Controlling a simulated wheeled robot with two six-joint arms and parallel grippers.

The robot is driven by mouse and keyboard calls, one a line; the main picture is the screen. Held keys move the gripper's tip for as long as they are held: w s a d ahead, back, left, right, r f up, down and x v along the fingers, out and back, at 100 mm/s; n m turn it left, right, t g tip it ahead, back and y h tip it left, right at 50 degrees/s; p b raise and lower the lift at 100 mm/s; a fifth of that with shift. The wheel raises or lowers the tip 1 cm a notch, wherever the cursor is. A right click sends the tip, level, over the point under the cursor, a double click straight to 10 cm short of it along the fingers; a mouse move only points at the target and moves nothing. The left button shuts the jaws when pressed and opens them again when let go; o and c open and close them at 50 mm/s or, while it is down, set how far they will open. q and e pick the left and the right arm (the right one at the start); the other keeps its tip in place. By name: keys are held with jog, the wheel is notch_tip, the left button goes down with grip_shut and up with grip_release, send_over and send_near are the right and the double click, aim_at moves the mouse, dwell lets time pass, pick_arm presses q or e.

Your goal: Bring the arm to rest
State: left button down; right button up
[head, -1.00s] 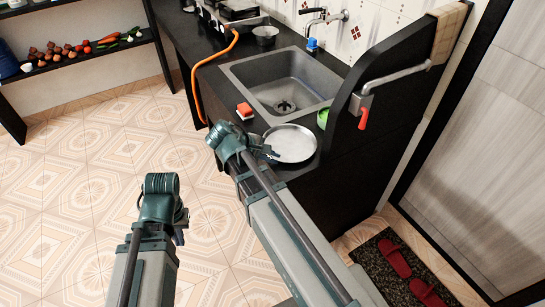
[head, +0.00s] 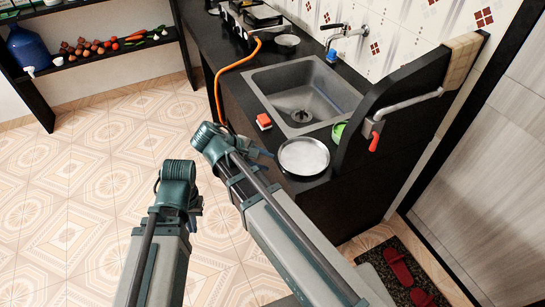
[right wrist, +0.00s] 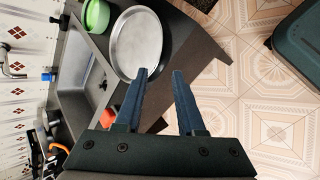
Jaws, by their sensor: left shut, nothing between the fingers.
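My left gripper (head: 197,208) is low at the left in the head view, over the floor, mostly hidden behind its own wrist; it is shut and empty. My right gripper (head: 258,152) is beside the near end of the counter, left of the round metal pan (head: 303,156). In the right wrist view its two blue fingers (right wrist: 161,75) are apart with nothing between them. There the pan (right wrist: 137,42) lies beyond the fingertips on the dark counter, apart from the grip.
The black counter (head: 215,60) holds a sink (head: 300,95), a red sponge (head: 264,121), a green bowl (head: 338,131) and a stove (head: 250,17) with an orange hose (head: 222,80). A raised black side panel (head: 400,105) stands at right. The tiled floor (head: 90,200) at left is clear.

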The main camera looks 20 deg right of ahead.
jog(key=shift+a+r, duration=0.4)
jog(key=s+a+f+m+g+y, duration=0.1)
jog(key=s+a+f+y, duration=0.4)
jog(key=s+a, duration=0.5)
jog(key=shift+s+a+f+m+y+p, duration=0.2)
jog(key=shift+s+a+m+y+p, duration=0.15)
jog(key=shift+a+m+y, duration=0.75)
jog(key=shift+a, duration=0.15)
dwell(0.8)
